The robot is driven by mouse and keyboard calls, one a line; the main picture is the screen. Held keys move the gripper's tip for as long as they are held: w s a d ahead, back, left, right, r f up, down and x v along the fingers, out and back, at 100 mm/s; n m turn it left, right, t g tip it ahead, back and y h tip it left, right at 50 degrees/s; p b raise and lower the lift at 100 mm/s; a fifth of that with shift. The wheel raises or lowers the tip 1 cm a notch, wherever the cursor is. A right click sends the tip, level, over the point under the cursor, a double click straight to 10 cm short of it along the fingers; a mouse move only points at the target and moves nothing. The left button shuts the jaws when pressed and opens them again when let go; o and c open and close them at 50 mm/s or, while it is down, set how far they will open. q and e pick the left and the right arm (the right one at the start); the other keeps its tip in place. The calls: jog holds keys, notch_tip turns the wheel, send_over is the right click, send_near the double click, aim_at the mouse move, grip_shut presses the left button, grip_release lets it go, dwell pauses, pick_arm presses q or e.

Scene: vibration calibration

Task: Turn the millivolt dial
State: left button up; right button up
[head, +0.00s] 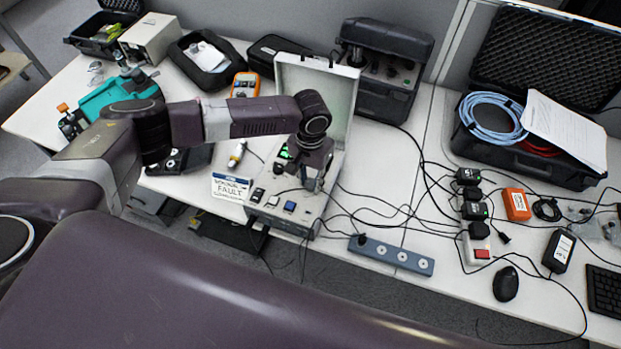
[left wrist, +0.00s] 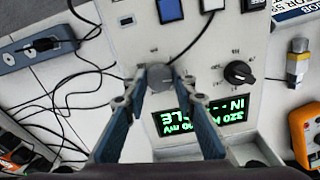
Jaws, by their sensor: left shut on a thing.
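The calibrator unit (head: 290,222) stands on the table with its lid raised behind its panel. In the left wrist view, its panel (left wrist: 205,55) carries a round grey dial (left wrist: 158,74), a black pointer knob (left wrist: 238,73) and a display (left wrist: 205,119) with green text, upside down in this view, that includes "mV". My left gripper (left wrist: 151,86) is shut on the grey dial, one finger on each side of it. In the head view my left gripper (head: 316,182) reaches down onto the panel and hides the dial. My right gripper is not in view.
A sign reading "FAULT" (head: 231,187) stands left of the unit. A power strip (head: 391,256) lies to its right, with loose black cables around it. An orange meter (head: 246,85) and black cases are behind. An open case with a blue hose (head: 492,117) is at right.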

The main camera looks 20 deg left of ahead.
aim_at(311, 183)
pick_arm(q)
jog(key=shift+r+m+p, duration=0.1)
jog(key=shift+m+p, duration=0.35)
jog(key=shift+m, duration=0.45)
jog(key=o, duration=1.2)
jog(key=shift+c, duration=0.2)
notch_tip(311, 183, up, 12)
